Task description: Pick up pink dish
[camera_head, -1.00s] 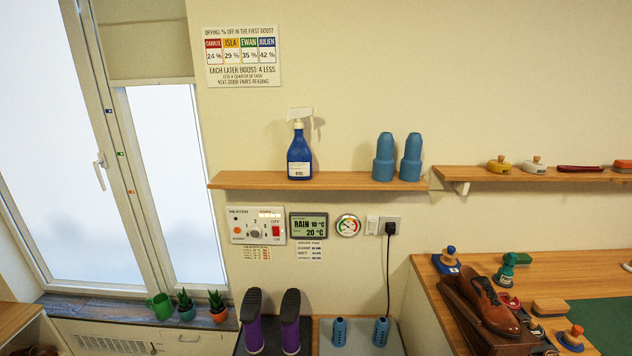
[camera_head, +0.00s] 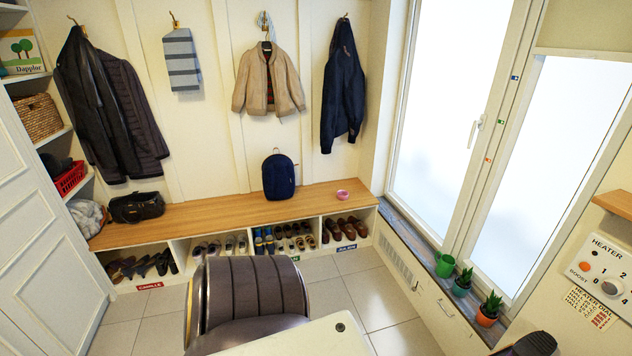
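A small round pink dish (camera_head: 343,195) sits on the right end of the wooden bench top (camera_head: 225,211), to the right of a dark blue backpack (camera_head: 278,177). It looks like a shallow bowl; what it holds is too small to tell.
Cubbies with several pairs of shoes (camera_head: 290,238) are under the bench. A black bag (camera_head: 136,207) lies at its left end. Plants (camera_head: 463,282) line the windowsill at right.

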